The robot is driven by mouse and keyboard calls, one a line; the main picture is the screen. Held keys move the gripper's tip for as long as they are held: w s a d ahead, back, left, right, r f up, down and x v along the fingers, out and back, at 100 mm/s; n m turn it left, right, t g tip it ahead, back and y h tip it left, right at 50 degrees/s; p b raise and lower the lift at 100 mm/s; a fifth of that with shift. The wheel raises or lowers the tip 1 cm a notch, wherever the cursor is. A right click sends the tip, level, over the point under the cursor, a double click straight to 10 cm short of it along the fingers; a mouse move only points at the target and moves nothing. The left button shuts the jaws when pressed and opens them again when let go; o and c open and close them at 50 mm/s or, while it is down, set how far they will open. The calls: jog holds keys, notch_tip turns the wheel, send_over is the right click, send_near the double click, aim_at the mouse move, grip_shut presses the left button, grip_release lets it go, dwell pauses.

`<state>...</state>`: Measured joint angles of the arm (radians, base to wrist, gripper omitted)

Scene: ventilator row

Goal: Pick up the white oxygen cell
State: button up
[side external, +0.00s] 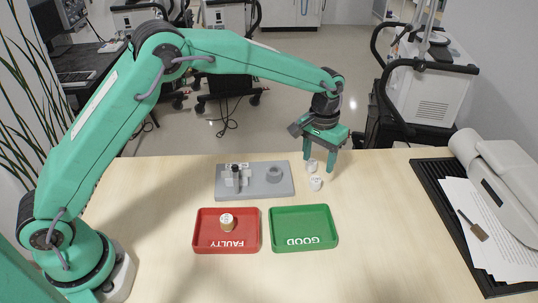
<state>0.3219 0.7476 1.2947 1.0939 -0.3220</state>
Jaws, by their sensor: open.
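Two small white cylindrical cells stand close together on the table below my gripper, one farther back (312,165) and one nearer the camera (315,183). Both look like oxygen cells; their labels are too small to read. My gripper (319,163) points down with its two green fingers apart and nothing held. The farther cell shows near the left finger, between the fingers in the picture; I cannot tell whether the fingers stand around it or above it. The nearer cell shows just in front of the fingers.
A grey plate (255,190) holds a small device (237,177) and a round grey socket (274,174). A red FAULTY tray (202,238) contains a tan-sided cell with a white top (227,221). A green GOOD tray (322,227) is empty. Free table lies right of it.

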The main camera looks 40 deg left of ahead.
aim_at(316, 179)
jog(key=shift+w+d+f, duration=0.1)
jog(key=shift+d+f, duration=0.05)
jog(key=shift+f, duration=1.4)
jog(key=shift+f, duration=2.65)
jog(key=c, duration=1.1)
jog(key=shift+o, duration=0.2)
jog(key=shift+r, duration=0.25)
